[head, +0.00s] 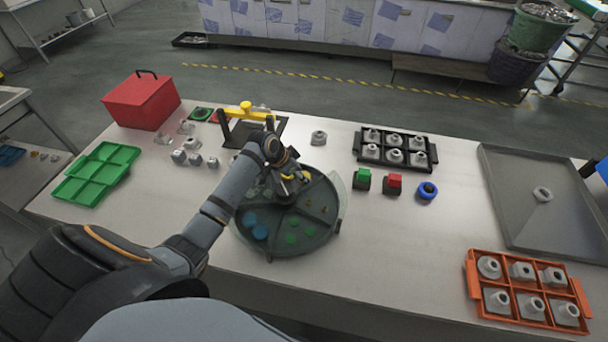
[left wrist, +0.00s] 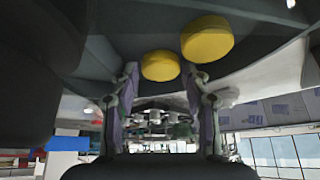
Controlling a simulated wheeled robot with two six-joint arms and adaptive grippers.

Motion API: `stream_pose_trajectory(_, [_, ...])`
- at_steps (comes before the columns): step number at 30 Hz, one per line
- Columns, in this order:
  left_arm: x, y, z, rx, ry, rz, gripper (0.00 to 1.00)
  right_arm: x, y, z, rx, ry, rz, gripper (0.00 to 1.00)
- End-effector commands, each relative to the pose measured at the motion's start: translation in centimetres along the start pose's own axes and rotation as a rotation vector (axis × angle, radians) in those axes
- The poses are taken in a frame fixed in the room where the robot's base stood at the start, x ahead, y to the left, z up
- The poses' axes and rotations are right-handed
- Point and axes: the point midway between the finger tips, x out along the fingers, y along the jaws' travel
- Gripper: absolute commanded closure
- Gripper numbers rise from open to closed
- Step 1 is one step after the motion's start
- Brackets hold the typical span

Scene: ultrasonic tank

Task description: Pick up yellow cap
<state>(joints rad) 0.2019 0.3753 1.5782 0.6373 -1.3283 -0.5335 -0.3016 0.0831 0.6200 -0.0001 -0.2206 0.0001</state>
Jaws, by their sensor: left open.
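My right gripper is not in view.
A yellow-barred stand (head: 247,112) is close behind the tray. A red box (head: 142,100) and green divided tray (head: 97,172) are at left. A black rack (head: 396,148), green and red blocks, a blue ring (head: 427,190) and an orange rack (head: 527,289) are at right.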

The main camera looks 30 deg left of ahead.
Motion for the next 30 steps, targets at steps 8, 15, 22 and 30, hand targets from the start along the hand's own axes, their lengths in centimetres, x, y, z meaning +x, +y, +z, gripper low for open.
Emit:
stream_pose_trajectory(8, [0.2,0.0,0.1,0.001,0.000,-0.001,0.60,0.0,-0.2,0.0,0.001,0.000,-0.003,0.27])
stream_pose_trajectory(15, [0.2,0.0,0.1,0.001,0.000,0.000,0.72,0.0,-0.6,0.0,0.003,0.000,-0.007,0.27])
stream_pose_trajectory(22, [0.0,-0.1,-0.1,0.001,0.001,-0.001,0.72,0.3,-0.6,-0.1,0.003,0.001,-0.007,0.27])
stream_pose_trajectory(30, [-2.8,-0.6,-3.2,0.002,0.009,-0.003,0.72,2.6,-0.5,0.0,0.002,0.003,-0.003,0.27])
